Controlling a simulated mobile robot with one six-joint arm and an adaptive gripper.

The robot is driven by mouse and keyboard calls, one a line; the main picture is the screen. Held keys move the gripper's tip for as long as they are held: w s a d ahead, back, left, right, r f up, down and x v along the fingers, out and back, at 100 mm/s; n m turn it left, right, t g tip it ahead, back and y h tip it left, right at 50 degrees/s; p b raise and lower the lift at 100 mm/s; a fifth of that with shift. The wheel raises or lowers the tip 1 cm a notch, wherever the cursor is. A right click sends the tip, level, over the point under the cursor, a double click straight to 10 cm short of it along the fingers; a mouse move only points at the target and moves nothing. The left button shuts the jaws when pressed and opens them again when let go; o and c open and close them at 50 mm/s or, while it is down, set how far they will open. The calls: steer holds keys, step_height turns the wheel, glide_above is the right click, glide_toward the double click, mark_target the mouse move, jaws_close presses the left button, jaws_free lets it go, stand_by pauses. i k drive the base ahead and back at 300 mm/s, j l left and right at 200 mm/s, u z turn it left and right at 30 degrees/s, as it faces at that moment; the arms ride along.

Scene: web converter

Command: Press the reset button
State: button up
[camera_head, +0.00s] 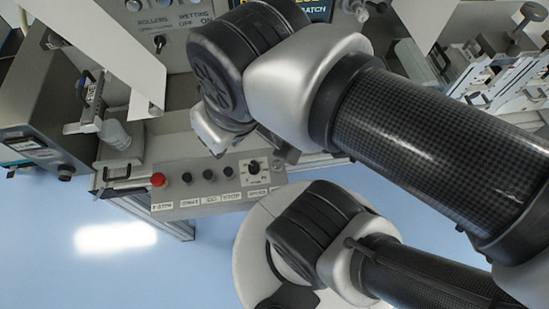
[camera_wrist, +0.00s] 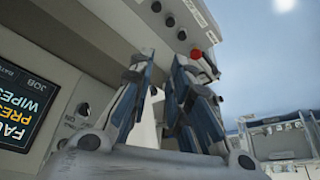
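No button can be read as the reset button in either view. The low control panel (camera_head: 222,201) carries a red button (camera_head: 158,180), several small black buttons (camera_head: 208,175) and a dial (camera_head: 253,166); its labels are too small to read surely. The red button also shows in the wrist view (camera_wrist: 196,54), beyond the fingers. A round dark button (camera_wrist: 83,109) sits on the face beside a lit screen (camera_wrist: 22,112). My gripper (camera_wrist: 172,62) is empty, its two fingers apart, touching nothing visible. In the head view my arm mostly hides it.
An upper panel (camera_head: 171,60) with a switch and knobs stands behind. A grey box (camera_head: 42,130) and a metal bracket (camera_head: 92,105) are at the left. Rails and fittings (camera_head: 500,80) fill the right. Open blue floor (camera_head: 60,225) lies in front.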

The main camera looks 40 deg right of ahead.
mark_target(277, 164)
steer(key=z, duration=1.7)
steer(key=k+l, duration=0.1)
steer(key=k, duration=0.7)
